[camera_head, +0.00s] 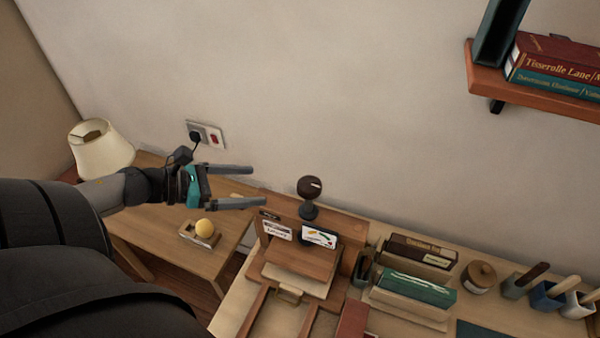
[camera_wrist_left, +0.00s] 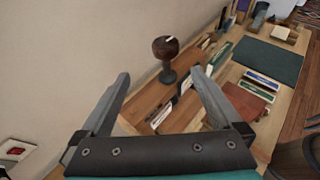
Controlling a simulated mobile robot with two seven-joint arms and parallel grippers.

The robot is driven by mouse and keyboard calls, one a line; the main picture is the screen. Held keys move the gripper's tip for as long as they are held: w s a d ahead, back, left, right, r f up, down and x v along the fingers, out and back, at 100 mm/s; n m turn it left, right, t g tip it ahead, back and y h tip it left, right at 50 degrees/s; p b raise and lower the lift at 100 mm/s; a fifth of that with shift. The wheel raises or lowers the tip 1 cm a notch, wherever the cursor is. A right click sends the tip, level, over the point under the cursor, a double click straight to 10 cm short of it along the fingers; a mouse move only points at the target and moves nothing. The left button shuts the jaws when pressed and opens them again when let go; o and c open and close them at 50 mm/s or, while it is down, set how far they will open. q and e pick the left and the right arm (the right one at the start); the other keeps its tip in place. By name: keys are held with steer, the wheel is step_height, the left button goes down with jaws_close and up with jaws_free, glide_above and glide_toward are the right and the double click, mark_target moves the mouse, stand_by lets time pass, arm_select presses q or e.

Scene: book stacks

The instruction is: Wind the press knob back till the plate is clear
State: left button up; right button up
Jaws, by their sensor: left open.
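The press knob (camera_head: 310,187) is a dark, round knob with a pale mark, on a dark stem above a wooden press (camera_head: 300,262) at the back of the desk. My left gripper (camera_head: 258,187) is open and empty, to the left of the knob, its fingers pointing right toward it. In the left wrist view the knob (camera_wrist_left: 165,47) stands upright beyond and between the open fingertips of my left gripper (camera_wrist_left: 160,75), apart from them. I cannot tell the plate from the other wooden parts. My right gripper is not in view.
Two labelled cards (camera_head: 320,236) stand just below the knob. Books (camera_head: 418,290), a lidded pot (camera_head: 480,277) and small cups (camera_head: 548,295) sit to the right. The wall is close behind.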

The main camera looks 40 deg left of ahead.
arm_select(q)
steer(key=r, duration=0.1)
steer(key=b, duration=0.1)
glide_toward(306, 185)
steer(key=x, duration=0.4)
steer(key=shift+h, duration=0.4)
steer(key=shift+x, duration=2.25)
steer(key=shift+w+d+f+m, duration=0.15)
steer(key=shift+w+d+f, duration=0.1)
steer(key=shift+w, duration=0.25)
steer(key=shift+w+d+f+m, duration=0.15)
steer(key=shift+w+d+f, duration=0.1)
steer(key=shift+w, duration=0.25)
steer(key=shift+g, duration=0.3)
steer(key=shift+c, duration=0.3)
steer(key=c, duration=1.3)
steer(key=shift+p, duration=0.3)
steer(key=shift+y, duration=0.3)
